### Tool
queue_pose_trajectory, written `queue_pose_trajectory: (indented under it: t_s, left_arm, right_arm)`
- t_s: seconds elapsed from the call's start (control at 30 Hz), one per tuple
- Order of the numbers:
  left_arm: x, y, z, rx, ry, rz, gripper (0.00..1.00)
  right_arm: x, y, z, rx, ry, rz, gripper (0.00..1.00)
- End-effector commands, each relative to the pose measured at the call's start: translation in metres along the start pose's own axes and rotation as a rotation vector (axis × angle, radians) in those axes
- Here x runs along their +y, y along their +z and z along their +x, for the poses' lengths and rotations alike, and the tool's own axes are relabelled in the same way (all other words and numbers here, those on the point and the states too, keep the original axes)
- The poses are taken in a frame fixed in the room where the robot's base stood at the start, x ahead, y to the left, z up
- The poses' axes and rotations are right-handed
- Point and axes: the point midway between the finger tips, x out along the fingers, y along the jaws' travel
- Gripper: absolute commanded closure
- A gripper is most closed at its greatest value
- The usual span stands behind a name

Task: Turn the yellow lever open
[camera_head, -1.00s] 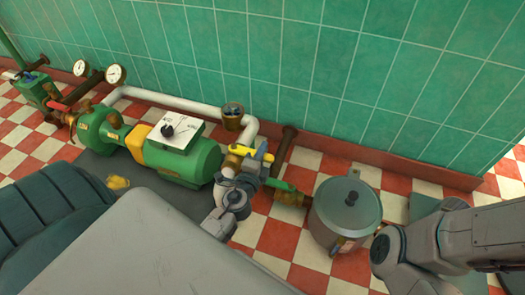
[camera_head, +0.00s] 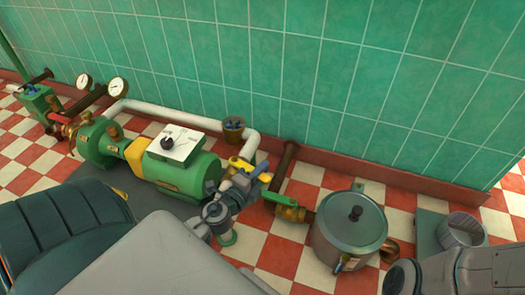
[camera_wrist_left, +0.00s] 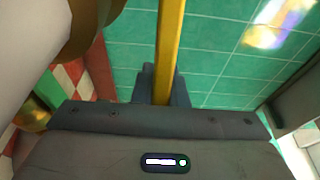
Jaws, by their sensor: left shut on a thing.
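The yellow lever (camera_head: 246,166) sits on the white pipe near the wall, right of the green pump, in the head view. In the left wrist view it is a long yellow bar (camera_wrist_left: 169,45) running between the two dark fingertips. My left gripper (camera_head: 243,180) is shut on the lever and covers its middle in the head view. Both lever ends show beside the gripper. The valve body under the lever is mostly hidden by my gripper and wrist. My right arm (camera_head: 440,275) enters at the lower right; its gripper is out of the picture.
The green pump (camera_head: 185,178) stands left of the lever. A brass valve with a green handle (camera_head: 285,208) and a grey lidded vessel (camera_head: 349,232) stand right. Checkered floor lies between.

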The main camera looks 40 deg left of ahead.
Motion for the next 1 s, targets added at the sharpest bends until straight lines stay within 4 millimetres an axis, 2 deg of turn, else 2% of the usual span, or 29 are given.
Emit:
queue_pose_trajectory:
  t_s: [0.1, 0.13, 0.2, 0.23, 0.5, 0.63, 0.77, 1.0]
  left_arm:
    - [0.001, 0.001, 0.000, -0.003, 0.002, 0.000, 1.00]
    - [0.001, 0.001, 0.000, -0.003, 0.002, 0.000, 0.81]
    - [0.001, 0.001, 0.000, -0.002, 0.002, 0.000, 0.68]
    - [0.001, 0.001, 0.000, -0.002, 0.001, 0.000, 0.65]
    - [0.001, 0.000, -0.001, -0.001, 0.001, 0.000, 0.65]
    - [0.003, 0.000, -0.008, -0.001, 0.003, 0.001, 0.65]
    - [0.005, 0.000, -0.026, 0.000, 0.004, 0.001, 0.65]
    - [0.005, 0.000, -0.070, 0.000, 0.004, 0.003, 0.65]
  right_arm:
    - [0.000, 0.000, 0.000, 0.000, 0.000, 0.000, 0.64]
    - [0.000, 0.000, 0.000, 0.000, 0.001, 0.000, 0.64]
    - [0.000, 0.000, 0.000, 0.000, 0.001, 0.000, 0.64]
    - [0.000, 0.000, 0.000, 0.000, 0.001, 0.000, 0.64]
    - [0.000, 0.000, 0.000, 0.001, 0.002, 0.001, 0.64]
    - [0.001, -0.002, -0.003, 0.001, 0.002, 0.001, 0.64]
    - [0.003, -0.005, -0.010, -0.007, 0.002, 0.001, 0.64]
    - [0.007, -0.008, -0.024, -0.029, 0.002, 0.000, 0.64]
